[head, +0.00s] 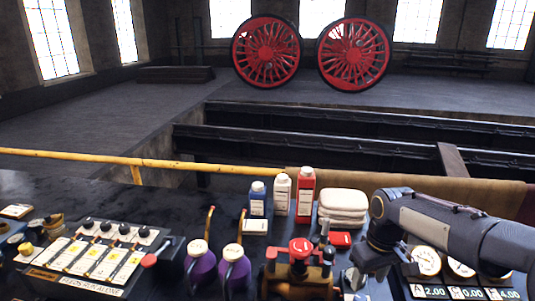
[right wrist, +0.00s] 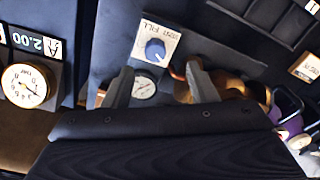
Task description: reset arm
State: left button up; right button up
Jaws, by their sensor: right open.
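My right arm (head: 440,228) comes in from the right of the head view, over the right end of the bench. Its gripper (head: 364,277) points down beside the gauge panel, right of a brass fitting with a red knob (head: 301,247). In the right wrist view the gripper (right wrist: 160,80) is open, with nothing between its two dark fingers. Beyond them are a blue dial on a white plate marked FILL (right wrist: 155,49) and a small round gauge (right wrist: 144,88). My left gripper is out of view.
Bottles, a red one (head: 305,194) among them, and folded white cloths (head: 343,206) stand behind the gripper. Gauges (head: 427,261) with number displays sit at right. A lever panel (head: 92,252) and purple oil cans (head: 236,270) stand left. A yellow rail (head: 90,158) runs behind the bench.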

jog(key=s+a+m+t+y, duration=0.1)
jog(key=s+a+m+t, duration=0.1)
jog(key=s, duration=0.8)
jog(key=s+a+r+m+t+y, duration=0.1)
jog(key=s+a, duration=0.4)
jog(key=s, duration=0.6)
jog(key=shift+r+m+t+y, duration=0.25)
jog(key=shift+m+t+y, duration=0.45)
jog(key=shift+t, duration=0.4)
